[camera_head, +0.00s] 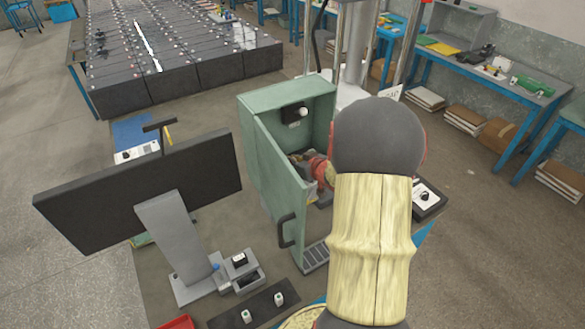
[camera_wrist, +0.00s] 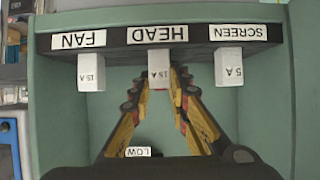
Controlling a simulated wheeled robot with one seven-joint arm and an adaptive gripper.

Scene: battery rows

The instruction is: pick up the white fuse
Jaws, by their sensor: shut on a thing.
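In the wrist view, three white fuses hang from a black strip (camera_wrist: 120,39) with labels FAN, HEAD and SCREEN. The middle white fuse (camera_wrist: 159,70), marked 15 A, is under HEAD; the left fuse (camera_wrist: 91,74) reads 15 A and the right fuse (camera_wrist: 228,69) reads 5 A. My gripper (camera_wrist: 160,82) is shut on the middle fuse, a finger at each side. The fuse's upper end still meets the strip. In the head view, my gripper (camera_head: 321,172) reaches into the open green cabinet (camera_head: 262,102), partly hidden by my arm.
The cabinet's door (camera_head: 268,190) stands open at the left of my arm. A monitor (camera_head: 145,190) stands left of it, with a dark strip (camera_head: 262,309) bearing two small white pieces in front. A LOW label (camera_wrist: 138,151) shows between my fingers.

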